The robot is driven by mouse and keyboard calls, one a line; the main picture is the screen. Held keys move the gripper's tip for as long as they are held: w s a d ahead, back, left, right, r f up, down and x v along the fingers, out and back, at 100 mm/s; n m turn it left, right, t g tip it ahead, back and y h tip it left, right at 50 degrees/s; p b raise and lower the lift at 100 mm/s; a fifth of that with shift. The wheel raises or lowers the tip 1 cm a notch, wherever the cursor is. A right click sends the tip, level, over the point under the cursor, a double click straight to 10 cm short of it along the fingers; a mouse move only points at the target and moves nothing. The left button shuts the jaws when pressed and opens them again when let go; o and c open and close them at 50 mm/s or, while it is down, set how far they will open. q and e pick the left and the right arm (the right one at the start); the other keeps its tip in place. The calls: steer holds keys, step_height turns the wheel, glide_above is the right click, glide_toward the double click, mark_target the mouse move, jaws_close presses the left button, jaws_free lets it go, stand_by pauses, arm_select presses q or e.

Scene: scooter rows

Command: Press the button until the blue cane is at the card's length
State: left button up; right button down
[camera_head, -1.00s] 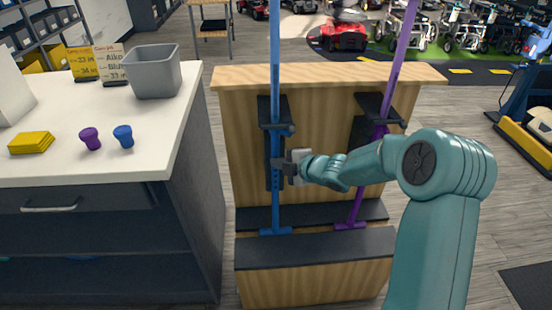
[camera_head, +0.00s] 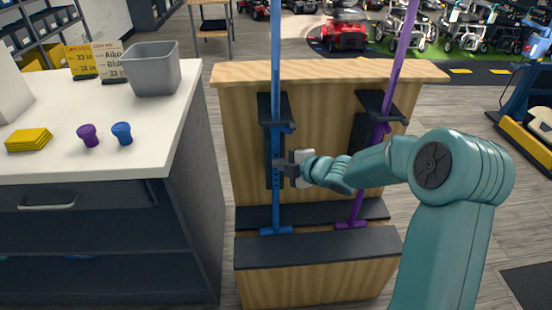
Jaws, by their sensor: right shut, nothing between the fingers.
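The blue cane (camera_head: 276,100) stands upright in the left place of the wooden stand. Its top runs out of the picture. The purple cane (camera_head: 392,90) stands to its right, leaning a little. My right gripper (camera_head: 284,170) is shut and empty at the blue cane's shaft, at mid-height. The fingertips hide part of the shaft there, and I cannot tell whether they touch it. The button is not clearly visible behind them. Two cards stand on the counter: a yellow card (camera_head: 81,62) and a cream card (camera_head: 109,61), with small lettering. My left gripper is out of view.
The wooden stand (camera_head: 320,283) has dark shelves and brackets. The white counter (camera_head: 60,163) at left holds a grey bin (camera_head: 151,69), a purple knob (camera_head: 87,135), a blue knob (camera_head: 122,133) and a yellow stack (camera_head: 28,140). Scooters stand behind.

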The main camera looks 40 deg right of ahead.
steer(key=s+b, duration=0.1)
steer(key=s+a+b, duration=0.1)
steer(key=s, duration=0.1)
steer(key=s+a+b, duration=0.1)
steer(key=shift+s+a, duration=0.2)
steer(key=shift+a, duration=0.05)
stand_by(0.3)
stand_by(3.3)
